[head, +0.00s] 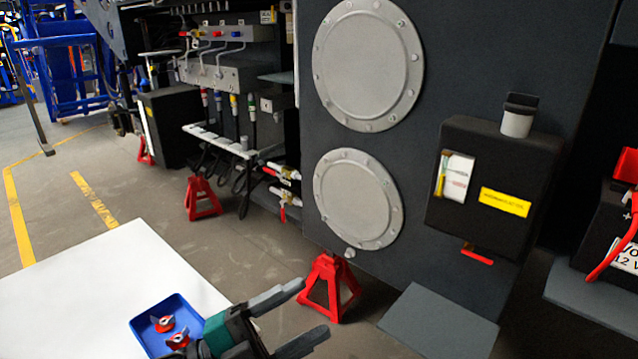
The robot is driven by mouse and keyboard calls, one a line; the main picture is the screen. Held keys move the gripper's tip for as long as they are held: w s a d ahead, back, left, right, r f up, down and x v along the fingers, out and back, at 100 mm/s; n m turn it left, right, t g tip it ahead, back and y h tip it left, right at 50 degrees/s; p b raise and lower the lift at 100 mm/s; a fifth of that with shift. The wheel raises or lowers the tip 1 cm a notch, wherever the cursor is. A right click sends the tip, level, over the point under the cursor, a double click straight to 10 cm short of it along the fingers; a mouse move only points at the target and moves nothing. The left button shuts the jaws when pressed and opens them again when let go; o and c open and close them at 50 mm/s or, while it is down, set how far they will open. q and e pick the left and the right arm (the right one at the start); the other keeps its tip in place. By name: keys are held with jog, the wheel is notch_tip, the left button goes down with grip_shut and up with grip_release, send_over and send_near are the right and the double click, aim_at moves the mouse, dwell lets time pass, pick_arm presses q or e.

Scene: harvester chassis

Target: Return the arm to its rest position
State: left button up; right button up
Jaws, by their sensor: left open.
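My left gripper (300,317) is at the bottom middle of the head view. Its two dark fingers are spread apart and point right, with nothing visible between them. It is over the right edge of a white table (110,278), beside a blue tray (141,325) that holds red and grey parts (163,323). Part of the tray is hidden behind the gripper's wrist. My right gripper is not in view.
A dark chassis wall with two round bolted covers (368,64) stands ahead. A red jack stand (330,285) and grey plate (440,322) are near the gripper. A black box (497,180) and battery (608,235) are at right. Floor is clear at left.

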pick_arm(q)
jog(key=w+a+f+n+t+y, duration=0.1)
jog(key=a+f+n+t+y, duration=0.6)
jog(key=a+f+n+y, duration=0.75)
jog(key=s+f+n+g+y, duration=0.2)
jog(key=s+f+n+g, duration=0.3)
jog(key=s+f+n, duration=0.2)
notch_tip(320, 180, down, 4)
jog(key=shift+s+a+r+y+p, duration=0.15)
jog(key=shift+s+y+p, duration=0.2)
jog(key=shift+s, duration=0.75)
